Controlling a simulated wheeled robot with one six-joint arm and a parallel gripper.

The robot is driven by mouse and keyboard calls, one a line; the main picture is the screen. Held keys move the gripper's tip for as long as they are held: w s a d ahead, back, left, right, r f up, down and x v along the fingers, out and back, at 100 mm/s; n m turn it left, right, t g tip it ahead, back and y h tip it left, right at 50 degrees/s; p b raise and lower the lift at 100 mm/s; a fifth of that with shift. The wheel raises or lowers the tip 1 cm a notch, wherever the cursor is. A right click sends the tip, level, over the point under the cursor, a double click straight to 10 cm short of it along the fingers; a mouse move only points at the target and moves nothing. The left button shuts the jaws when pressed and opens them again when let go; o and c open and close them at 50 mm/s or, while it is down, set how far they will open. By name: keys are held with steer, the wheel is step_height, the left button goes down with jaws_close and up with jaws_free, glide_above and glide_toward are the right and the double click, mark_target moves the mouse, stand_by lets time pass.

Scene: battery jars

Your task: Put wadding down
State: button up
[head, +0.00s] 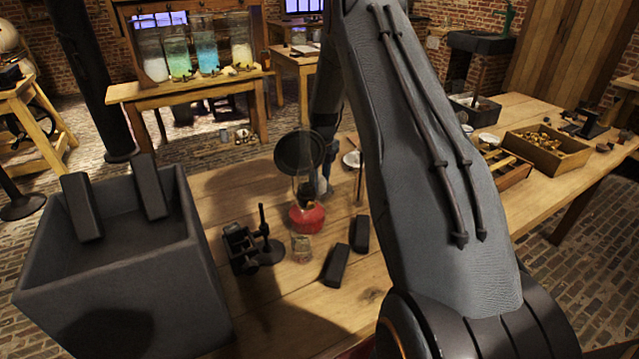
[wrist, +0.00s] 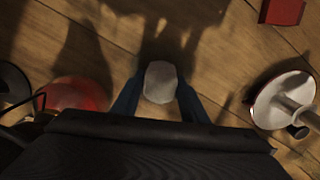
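The wadding (wrist: 160,82) is a small whitish-grey lump in the middle of the wrist view. My gripper (wrist: 160,88) has its two blue fingers on either side of the lump, closed in against it. A shadow on the wood beyond suggests the lump is above the table (wrist: 110,45), but the height is hard to judge. In the head view, my gripper (head: 323,186) is low over the table behind the red lamp.
A red-based lamp (head: 306,218) stands close by; its base (wrist: 75,93) is left of my gripper in the wrist view. Two dark blocks (head: 337,266) and a grey tank (head: 115,290) stand nearer.

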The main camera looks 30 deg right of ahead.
mark_target(321, 179)
step_height(321, 179, up, 12)
steer(key=b, duration=0.3)
steer(key=shift+s+d+r, duration=0.15)
steer(key=shift+s, duration=0.15)
stand_by(0.5)
